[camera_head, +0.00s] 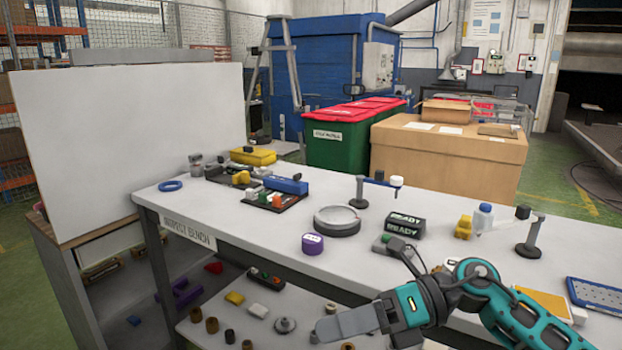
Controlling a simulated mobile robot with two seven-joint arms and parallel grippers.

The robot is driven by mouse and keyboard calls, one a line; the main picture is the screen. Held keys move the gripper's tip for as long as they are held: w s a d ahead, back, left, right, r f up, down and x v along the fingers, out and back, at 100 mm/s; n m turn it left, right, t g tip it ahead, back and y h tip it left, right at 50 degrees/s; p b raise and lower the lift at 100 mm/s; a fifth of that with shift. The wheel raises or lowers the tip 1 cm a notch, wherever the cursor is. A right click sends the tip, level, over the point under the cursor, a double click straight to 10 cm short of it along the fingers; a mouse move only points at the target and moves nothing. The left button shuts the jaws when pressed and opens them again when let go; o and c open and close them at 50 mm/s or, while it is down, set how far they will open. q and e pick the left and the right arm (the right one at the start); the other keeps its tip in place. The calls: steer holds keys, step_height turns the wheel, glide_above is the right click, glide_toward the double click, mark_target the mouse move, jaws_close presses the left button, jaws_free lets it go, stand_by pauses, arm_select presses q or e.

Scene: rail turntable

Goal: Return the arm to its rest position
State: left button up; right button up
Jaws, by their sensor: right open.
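My right arm (520,315), teal and dark grey, comes in from the lower right. Its gripper (325,331) points left, with grey fingers, in front of the bench's front edge and over the lower shelf. The gripper is open and I see nothing between its fingers; the gap is hard to make out from this side. My left arm and gripper are not in view.
The white bench (270,220) holds a round grey turntable (337,221), a purple puck (312,244), dark READY blocks (405,224), small stands and a blue tray (600,298). The lower shelf (205,322) holds several small parts. A white panel (130,140) stands left.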

steer(key=w+d+f+m+t+h, duration=0.1)
steer(key=d+f+m+t+h, duration=0.4)
steer(key=m+t, duration=0.8)
steer(key=d+f+m+t+h, duration=0.15)
steer(key=f+m+t, duration=0.45)
steer(key=m, duration=1.4)
steer(key=s+d+f+m+g+h, duration=0.3)
steer(key=s+f+m, duration=0.2)
steer(key=f, duration=0.3)
steer(key=s+d+f+m+g+h+p, duration=0.1)
steer(key=s+d+f+m+g+h, duration=0.2)
steer(key=s+f, duration=0.4)
steer(key=shift+s+d+f+m+h, duration=0.35)
steer(key=shift+d+f+m, duration=0.35)
steer(key=shift+m, duration=0.2)
